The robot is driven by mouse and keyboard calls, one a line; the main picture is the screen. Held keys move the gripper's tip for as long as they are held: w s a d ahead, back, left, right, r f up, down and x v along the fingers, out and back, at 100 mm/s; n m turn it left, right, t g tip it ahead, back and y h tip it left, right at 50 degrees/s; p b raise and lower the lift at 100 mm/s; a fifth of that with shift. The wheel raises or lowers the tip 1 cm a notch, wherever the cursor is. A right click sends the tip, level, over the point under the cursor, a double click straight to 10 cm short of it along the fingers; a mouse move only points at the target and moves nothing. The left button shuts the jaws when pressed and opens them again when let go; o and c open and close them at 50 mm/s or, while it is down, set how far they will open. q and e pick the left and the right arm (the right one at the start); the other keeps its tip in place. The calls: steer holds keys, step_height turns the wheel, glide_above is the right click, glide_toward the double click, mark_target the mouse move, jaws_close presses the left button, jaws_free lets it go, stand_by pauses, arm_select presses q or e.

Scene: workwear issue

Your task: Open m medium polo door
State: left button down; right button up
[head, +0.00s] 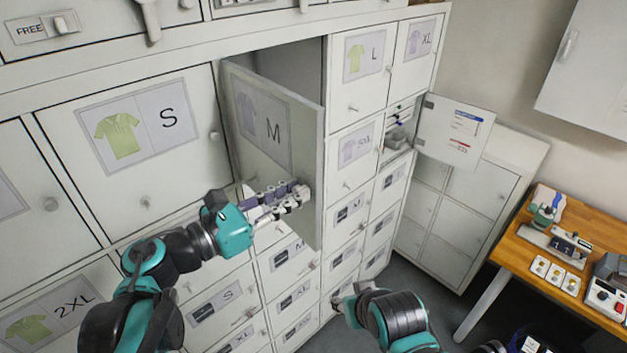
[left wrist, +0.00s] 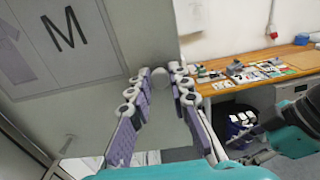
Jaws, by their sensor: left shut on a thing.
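The M polo door (head: 300,150), pale grey with a purple shirt label and a large M, stands partly open, its free edge swung out from the cabinet. A dark gap shows above it. My left gripper (head: 298,193) is at the outer face near the free edge, shut on the door's knob, which is mostly hidden by the fingers. In the left wrist view, the M door (left wrist: 85,75) fills the upper left, and the fingers (left wrist: 160,85) close around a small grey round knob. My right gripper (head: 342,302) is low, before the lower doors; its fingers are unclear.
The shut S door (head: 180,150) is left of the opening, the L door (head: 360,70) right. A small door (head: 455,130) farther right stands open. A wooden bench (head: 560,260) with tools is at the right. Grey floor shows between bench and cabinet.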

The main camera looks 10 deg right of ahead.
arm_select(q)
steer(key=shift+s+a+r+m+g+h, duration=0.1)
steer(key=shift+s+a+m+g+h, duration=0.1)
steer(key=shift+a+g, duration=0.25)
steer(key=shift+s+a+f+m+g+h, duration=0.1)
steer(key=shift+a+m+g, duration=0.1)
steer(key=shift+a, duration=0.45)
steer(key=shift+s+a+r+m+g+h, duration=0.1)
steer(key=shift+a+m+g, duration=0.1)
steer(key=shift+a+g, duration=0.25)
steer(key=shift+a, duration=0.1)
steer(key=c, duration=1.4)
jaws_free()
steer(key=v, duration=1.2)
steer(key=shift+s, duration=0.1)
